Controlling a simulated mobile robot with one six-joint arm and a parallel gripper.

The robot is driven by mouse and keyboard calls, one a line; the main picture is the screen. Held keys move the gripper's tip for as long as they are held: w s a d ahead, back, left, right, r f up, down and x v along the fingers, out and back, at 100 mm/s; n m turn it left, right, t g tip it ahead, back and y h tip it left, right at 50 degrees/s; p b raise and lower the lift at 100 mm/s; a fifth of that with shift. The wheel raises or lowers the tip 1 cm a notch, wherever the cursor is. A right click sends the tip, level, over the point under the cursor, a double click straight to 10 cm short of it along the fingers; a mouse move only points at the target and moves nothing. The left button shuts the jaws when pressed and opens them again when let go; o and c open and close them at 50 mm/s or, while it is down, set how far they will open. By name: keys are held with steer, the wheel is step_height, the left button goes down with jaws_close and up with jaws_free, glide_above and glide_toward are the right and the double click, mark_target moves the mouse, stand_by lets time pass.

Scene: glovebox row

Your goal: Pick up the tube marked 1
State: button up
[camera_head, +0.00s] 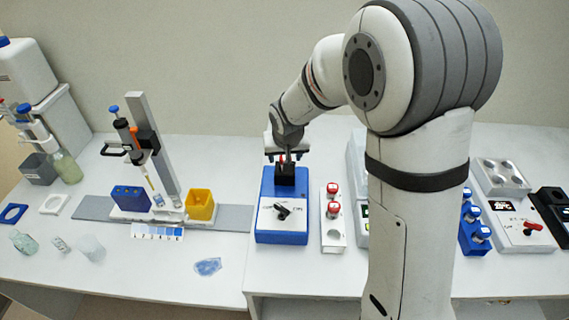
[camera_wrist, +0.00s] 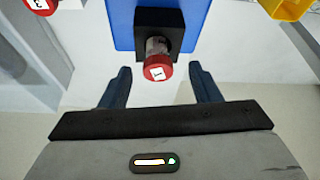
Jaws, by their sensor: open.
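The tube marked 1 (camera_wrist: 158,62) has a red cap with a white label and a clear body. In the wrist view it stands in a black block on a blue device (camera_wrist: 120,20). My gripper (camera_wrist: 160,78) is open, and the red cap lies between and slightly beyond the two fingertips, touching neither finger. In the head view my gripper (camera_head: 287,152) is over the back of the blue device (camera_head: 283,237), at the black block (camera_head: 285,174). Only a bit of red shows there, partly hidden by the gripper.
A white rack (camera_head: 333,236) with red-capped tubes stands right of the blue device. A yellow box (camera_head: 200,204) and a pipette stand (camera_head: 150,145) are to the left. A blue rack (camera_head: 474,238) of tubes is at right.

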steer(key=shift+x, duration=1.65)
steer(key=shift+d, duration=0.15)
steer(key=shift+c, duration=0.5)
steer(key=c, duration=1)
